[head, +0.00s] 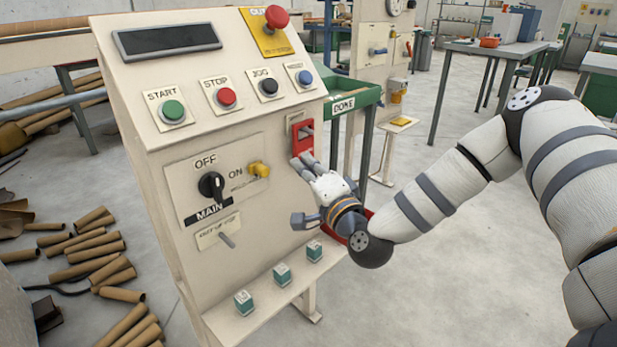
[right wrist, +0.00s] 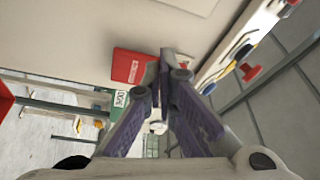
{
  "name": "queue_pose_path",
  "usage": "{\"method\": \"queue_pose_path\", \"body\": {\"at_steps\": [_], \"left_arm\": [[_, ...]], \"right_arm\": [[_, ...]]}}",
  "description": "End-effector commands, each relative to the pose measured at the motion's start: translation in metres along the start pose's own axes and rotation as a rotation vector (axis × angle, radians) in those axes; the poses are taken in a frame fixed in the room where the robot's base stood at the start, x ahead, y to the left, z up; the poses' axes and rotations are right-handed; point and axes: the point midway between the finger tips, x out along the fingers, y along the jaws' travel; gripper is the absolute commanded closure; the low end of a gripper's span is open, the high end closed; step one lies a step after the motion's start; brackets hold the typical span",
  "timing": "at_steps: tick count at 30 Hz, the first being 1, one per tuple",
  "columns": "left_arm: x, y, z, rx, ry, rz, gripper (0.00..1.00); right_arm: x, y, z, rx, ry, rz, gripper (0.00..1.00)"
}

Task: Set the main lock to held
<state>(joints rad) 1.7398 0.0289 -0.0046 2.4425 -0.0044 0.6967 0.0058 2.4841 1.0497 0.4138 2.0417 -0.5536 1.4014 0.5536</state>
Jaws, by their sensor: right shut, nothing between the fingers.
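The main switch (head: 211,186) is a black rotary knob on the sloped cream panel, between OFF and ON labels above a MAIN plate. A yellow fitting (head: 258,170) sits to its right, beside ON; its small label is not readable. My right gripper (head: 303,163) is shut and empty, to the right of the yellow fitting and just below a red fitting (head: 302,138) on the panel. In the right wrist view, the fingertips (right wrist: 167,65) are close together beside the red plate (right wrist: 133,67); I cannot tell whether they touch it. My left gripper is out of view.
START (head: 173,111), STOP (head: 227,97) and JOG (head: 268,87) buttons, and a red emergency button (head: 276,17), sit higher on the panel. Several teal blocks (head: 282,274) stand on the lower ledge. A green DONE tray (head: 345,104) is behind. Cardboard tubes (head: 95,245) lie left.

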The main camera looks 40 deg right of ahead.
Motion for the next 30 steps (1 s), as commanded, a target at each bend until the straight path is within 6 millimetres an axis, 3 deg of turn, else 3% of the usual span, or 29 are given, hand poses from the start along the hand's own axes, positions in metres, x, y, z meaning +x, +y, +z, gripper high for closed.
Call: {"method": "queue_pose_path", "body": {"at_steps": [6, 12, 26, 30], "left_arm": [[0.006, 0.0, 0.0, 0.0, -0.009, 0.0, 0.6], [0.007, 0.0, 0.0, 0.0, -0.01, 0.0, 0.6], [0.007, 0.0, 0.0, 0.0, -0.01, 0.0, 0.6], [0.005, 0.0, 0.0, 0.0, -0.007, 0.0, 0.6]], "right_arm": [[0.046, 0.001, 0.001, -0.001, 0.0, 0.0, 1.0], [0.033, 0.001, 0.031, 0.0, -0.003, 0.003, 1.0], [0.029, 0.0, 0.039, 0.0, -0.001, 0.002, 1.0], [0.023, -0.007, 0.059, 0.0, -0.006, 0.001, 1.0]]}}
